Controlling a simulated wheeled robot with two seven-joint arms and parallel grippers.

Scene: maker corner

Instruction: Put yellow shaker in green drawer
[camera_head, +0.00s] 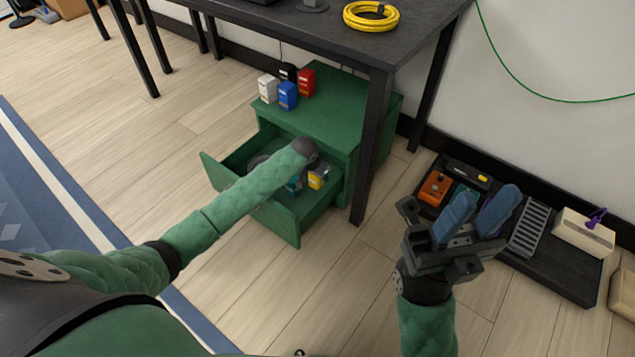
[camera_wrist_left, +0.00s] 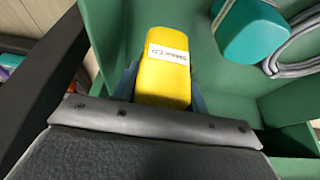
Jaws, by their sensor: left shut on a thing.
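The yellow shaker (camera_wrist_left: 165,75) has a white label and sits between the blue fingers of my left gripper (camera_wrist_left: 163,92) in the left wrist view. In the head view the yellow shaker (camera_head: 316,181) shows just past the end of my left forearm, which hides most of the left gripper. The green drawer (camera_head: 285,222) is pulled out of the green cabinet, and the shaker is over or inside its right part; I cannot tell whether it touches the bottom. My right gripper (camera_head: 478,214) is open and empty, with its blue fingers apart, off to the right.
A teal object (camera_wrist_left: 252,35) and a grey cable (camera_wrist_left: 292,50) lie in the drawer. Small boxes, including a blue one (camera_head: 288,95), stand on the cabinet top (camera_head: 335,115). A dark table leg (camera_head: 371,150) rises close right of the drawer. A black tray (camera_head: 570,283) lies beyond my right gripper.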

